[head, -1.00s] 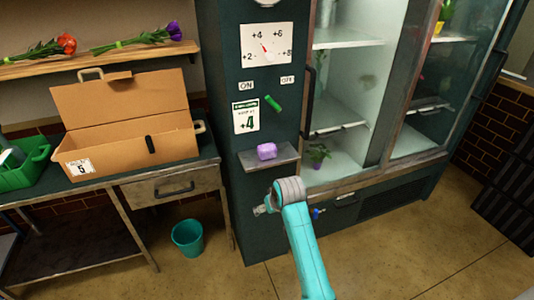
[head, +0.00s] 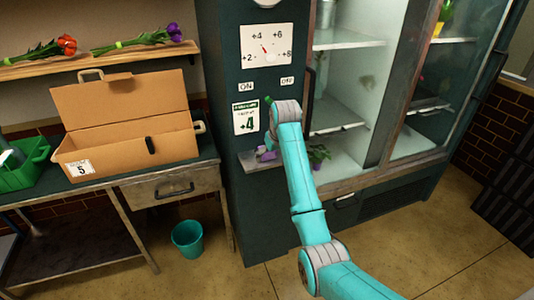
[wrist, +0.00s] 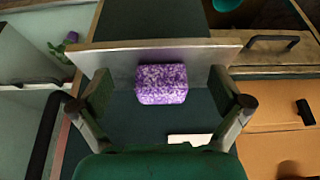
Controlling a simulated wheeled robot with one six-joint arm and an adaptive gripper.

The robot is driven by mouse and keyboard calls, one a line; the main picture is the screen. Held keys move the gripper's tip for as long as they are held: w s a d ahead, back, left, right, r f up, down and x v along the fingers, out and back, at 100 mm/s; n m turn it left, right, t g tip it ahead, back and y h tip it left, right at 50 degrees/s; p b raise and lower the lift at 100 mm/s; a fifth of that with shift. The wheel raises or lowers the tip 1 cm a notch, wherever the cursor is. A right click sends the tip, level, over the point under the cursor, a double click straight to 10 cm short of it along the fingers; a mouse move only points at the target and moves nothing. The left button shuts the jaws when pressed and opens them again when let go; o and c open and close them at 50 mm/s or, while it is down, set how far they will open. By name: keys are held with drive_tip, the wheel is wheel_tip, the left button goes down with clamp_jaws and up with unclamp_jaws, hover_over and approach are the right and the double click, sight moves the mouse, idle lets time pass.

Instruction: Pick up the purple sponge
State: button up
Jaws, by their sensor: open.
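The purple sponge (wrist: 162,84) is a speckled block on a small grey shelf (wrist: 120,55) on the front of the dark green cabinet. In the wrist view it lies between the two open fingers of my gripper (wrist: 160,108), with a gap on each side. In the head view only a bit of the sponge (head: 265,154) shows beside my arm, which hides the rest. The shelf also shows in the head view (head: 249,163).
A glass-door cooler (head: 345,90) stands just right of the shelf. Above it are a dial (head: 266,45), a green lever (head: 268,99) and a card (head: 246,119). A cardboard box (head: 128,125) sits on the workbench at left. A teal bucket (head: 187,238) stands on the floor.

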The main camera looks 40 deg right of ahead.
drive_tip(key=shift+w+d, duration=0.25)
drive_tip(key=shift+w, duration=0.6)
drive_tip(key=shift+w+d, duration=0.2)
drive_tip(key=shift+w, duration=0.65)
drive_tip(key=shift+w+d, duration=0.25)
drive_tip(key=shift+w, duration=0.6)
drive_tip(key=shift+w+d+f, duration=0.1)
drive_tip(key=shift+w+f, duration=0.2)
drive_tip(key=shift+f, duration=0.3)
drive_tip(key=c, duration=1.1)
